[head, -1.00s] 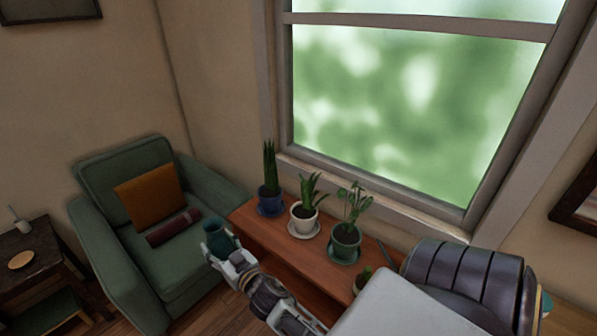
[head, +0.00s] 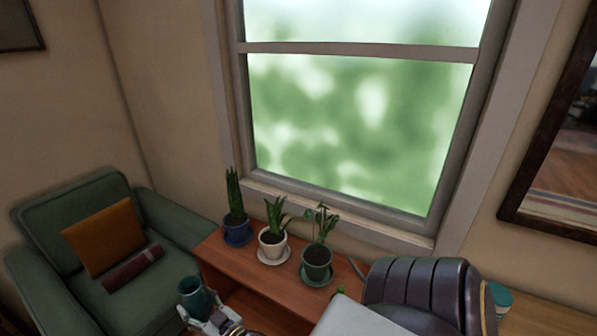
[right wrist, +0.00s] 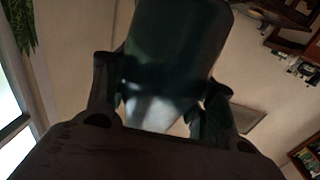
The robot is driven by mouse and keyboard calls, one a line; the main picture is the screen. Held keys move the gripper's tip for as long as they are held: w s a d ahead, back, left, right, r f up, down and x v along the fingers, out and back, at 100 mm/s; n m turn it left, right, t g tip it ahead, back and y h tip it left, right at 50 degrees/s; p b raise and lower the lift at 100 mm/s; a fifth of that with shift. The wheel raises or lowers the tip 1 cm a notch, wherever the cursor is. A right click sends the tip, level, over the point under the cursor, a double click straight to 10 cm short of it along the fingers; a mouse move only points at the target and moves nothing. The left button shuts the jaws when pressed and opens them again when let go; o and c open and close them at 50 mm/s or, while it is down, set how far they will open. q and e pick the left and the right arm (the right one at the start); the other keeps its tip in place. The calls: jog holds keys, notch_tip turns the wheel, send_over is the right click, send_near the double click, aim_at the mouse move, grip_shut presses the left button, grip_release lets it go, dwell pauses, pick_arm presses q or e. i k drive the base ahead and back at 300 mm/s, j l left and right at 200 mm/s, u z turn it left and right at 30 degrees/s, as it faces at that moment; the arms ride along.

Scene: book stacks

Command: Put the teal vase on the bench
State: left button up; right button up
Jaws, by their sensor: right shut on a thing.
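The teal vase (head: 196,298) is held in my right gripper (head: 203,312), low in the head view and in front of the left end of the bench. In the right wrist view the vase (right wrist: 172,50) shows dark between the two fingers (right wrist: 160,105), which are shut on it. The bench (head: 222,262) is a reddish wooden piece below the window. The vase appears apart from the bench top, but its base is hidden by the gripper. My left gripper is not in view.
Potted plants in a blue pot (head: 237,232), a white pot (head: 272,244) and a green pot (head: 316,265) line the bench's back. Bare wood shows along its front. A green armchair (head: 170,217) with an orange cushion (head: 103,236) stands left.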

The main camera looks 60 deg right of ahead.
aim_at(241, 259)
jog(key=i+j+z, duration=0.2)
jog(key=j+z, duration=0.2)
jog(key=i+j+z, duration=0.1)
jog(key=j+z, duration=0.35)
jog(key=j, duration=0.15)
jog(key=j+z, duration=0.4)
jog(key=j, duration=0.15)
jog(key=j+z, duration=0.45)
jog(key=j, duration=0.1)
